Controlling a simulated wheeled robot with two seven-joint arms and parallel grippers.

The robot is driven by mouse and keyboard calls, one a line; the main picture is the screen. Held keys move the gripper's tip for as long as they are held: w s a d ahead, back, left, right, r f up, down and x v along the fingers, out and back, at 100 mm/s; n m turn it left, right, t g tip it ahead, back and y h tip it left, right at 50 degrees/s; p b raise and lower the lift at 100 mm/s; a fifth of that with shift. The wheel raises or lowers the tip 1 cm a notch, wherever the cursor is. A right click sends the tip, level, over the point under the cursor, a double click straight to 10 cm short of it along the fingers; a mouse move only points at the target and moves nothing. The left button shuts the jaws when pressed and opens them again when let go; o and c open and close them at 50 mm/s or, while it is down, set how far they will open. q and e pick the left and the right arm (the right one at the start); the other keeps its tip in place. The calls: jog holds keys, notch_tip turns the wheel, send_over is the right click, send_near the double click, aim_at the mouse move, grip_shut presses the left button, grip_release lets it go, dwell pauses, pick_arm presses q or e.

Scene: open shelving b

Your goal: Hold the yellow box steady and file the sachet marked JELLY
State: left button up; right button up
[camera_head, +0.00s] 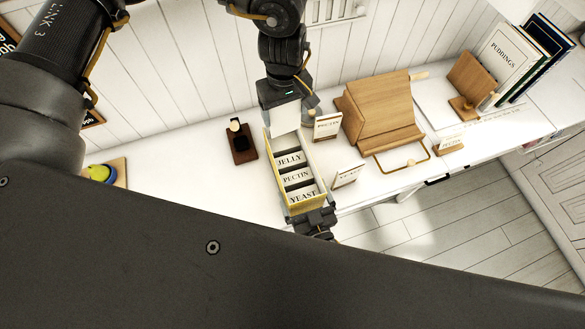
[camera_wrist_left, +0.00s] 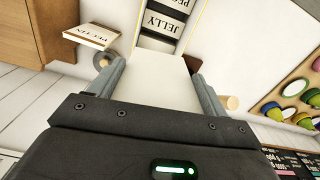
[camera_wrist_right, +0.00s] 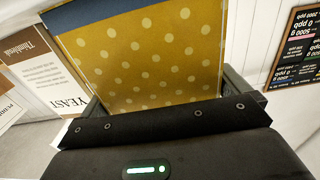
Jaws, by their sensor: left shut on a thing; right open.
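The yellow box (camera_head: 269,160) stands on the white counter, with dividers marked JELLY (camera_head: 289,160), PECTIN (camera_head: 295,178) and YEAST (camera_head: 302,196). My left gripper (camera_head: 283,103) is shut on a pale, blank-looking sachet (camera_head: 285,119), held at the box's far end by the JELLY divider. The sachet also shows between the fingers in the left wrist view (camera_wrist_left: 152,82); no marking is visible on it. My right gripper (camera_head: 313,214) is at the box's near end. In the right wrist view the box's dotted end (camera_wrist_right: 145,60) sits between its open fingers; I cannot tell whether they touch it.
A PECTIN packet (camera_head: 327,127) and another packet (camera_head: 347,176) stand right of the box. A wooden cabinet-like piece (camera_head: 380,112) is farther right. A small dark wooden stand (camera_head: 242,150) is to the left. The counter between that stand and the left-hand board is clear.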

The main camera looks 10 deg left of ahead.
jog(key=v, duration=1.1)
jog(key=shift+s, duration=0.1)
